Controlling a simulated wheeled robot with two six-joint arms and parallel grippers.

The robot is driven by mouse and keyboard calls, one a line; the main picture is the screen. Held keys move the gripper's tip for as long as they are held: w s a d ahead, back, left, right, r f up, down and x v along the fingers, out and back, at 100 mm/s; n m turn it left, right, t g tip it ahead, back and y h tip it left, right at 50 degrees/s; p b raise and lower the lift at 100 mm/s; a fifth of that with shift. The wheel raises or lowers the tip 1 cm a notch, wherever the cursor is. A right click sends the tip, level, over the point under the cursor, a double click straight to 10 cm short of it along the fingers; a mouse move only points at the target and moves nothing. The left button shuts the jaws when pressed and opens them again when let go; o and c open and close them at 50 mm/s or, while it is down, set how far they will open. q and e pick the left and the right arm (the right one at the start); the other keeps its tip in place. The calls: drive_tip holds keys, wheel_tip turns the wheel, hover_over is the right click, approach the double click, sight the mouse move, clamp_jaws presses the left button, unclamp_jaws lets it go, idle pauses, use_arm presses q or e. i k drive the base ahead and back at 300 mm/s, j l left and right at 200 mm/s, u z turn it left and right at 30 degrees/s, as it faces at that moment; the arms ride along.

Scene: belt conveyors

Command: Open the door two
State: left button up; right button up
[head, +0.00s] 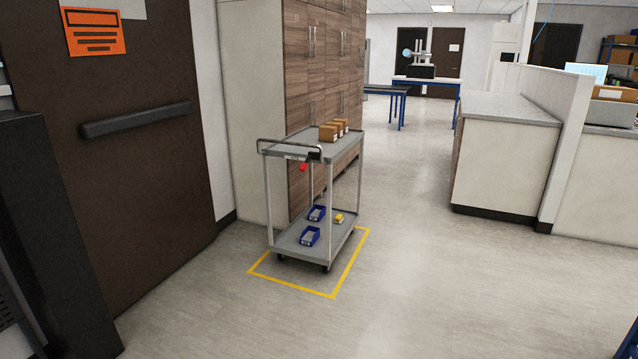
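A dark brown door (150,190) stands close by on the left and looks shut. A black horizontal push bar (135,120) crosses it, and an orange sign (95,32) with dark print is on its upper part. No number is readable on any door, so I cannot tell which is door two. Neither of my grippers shows in the head view.
A grey two-shelf cart (345,150) with small boxes and blue bins stands inside a yellow floor outline (305,290), right of the near door. Tall wood-front cabinets (297,60) are behind it. A counter (500,150) is at right. The floor (420,270) between is clear.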

sight(316, 15)
drive_tip(key=i+l+z, duration=0.3)
drive_tip(key=i, duration=0.35)
drive_tip(key=i+l+z, duration=0.25)
drive_tip(key=i, duration=0.4)
drive_tip(key=i+z, duration=0.3)
drive_tip(key=i, duration=0.35)
